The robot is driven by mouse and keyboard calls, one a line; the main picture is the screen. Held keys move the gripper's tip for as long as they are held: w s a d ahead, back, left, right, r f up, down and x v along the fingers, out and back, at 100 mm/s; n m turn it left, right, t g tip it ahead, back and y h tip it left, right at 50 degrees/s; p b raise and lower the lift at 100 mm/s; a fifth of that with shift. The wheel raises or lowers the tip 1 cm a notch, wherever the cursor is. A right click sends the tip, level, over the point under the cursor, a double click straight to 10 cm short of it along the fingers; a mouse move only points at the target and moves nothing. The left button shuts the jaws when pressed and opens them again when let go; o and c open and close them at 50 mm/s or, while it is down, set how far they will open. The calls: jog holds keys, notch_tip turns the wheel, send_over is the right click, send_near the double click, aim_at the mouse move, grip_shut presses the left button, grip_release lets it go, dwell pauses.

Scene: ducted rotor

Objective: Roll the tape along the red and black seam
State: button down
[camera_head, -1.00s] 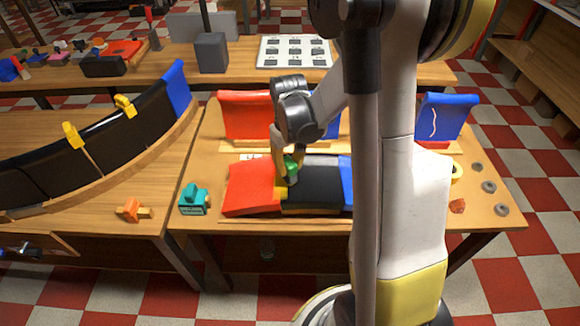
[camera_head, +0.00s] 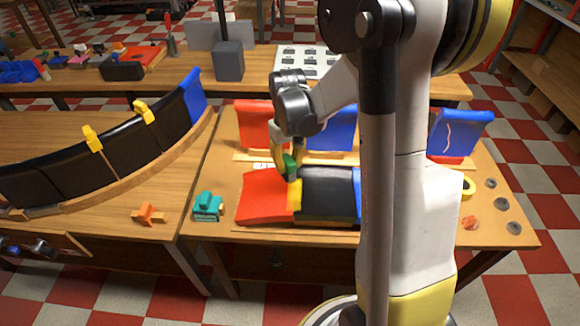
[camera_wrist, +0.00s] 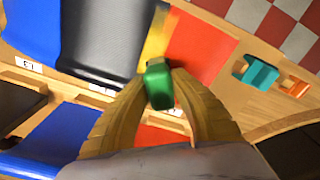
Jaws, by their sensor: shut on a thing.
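A red panel (camera_head: 264,197) and a black panel (camera_head: 327,196) lie side by side on the near bench. A yellow tape strip (camera_head: 294,201) runs along the seam between them; it also shows in the wrist view (camera_wrist: 154,40). My gripper (camera_head: 286,163) is over the far end of this seam. In the wrist view its yellow fingers (camera_wrist: 170,95) are shut on a green tool (camera_wrist: 158,86), its end at the strip near the panels' edge. I cannot tell whether the tool touches the strip. The fingers and tool hide part of the seam's far end.
Upright red (camera_head: 256,122) and blue (camera_head: 332,134) panels stand just behind the seam. A teal tool (camera_head: 208,206) and an orange clamp (camera_head: 150,213) lie to the left. A yellow tape ring (camera_head: 468,187) lies to the right, partly behind my arm.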

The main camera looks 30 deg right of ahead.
aim_at(289, 159)
jog(key=shift+r+p, duration=1.1)
jog(key=shift+r, duration=0.85)
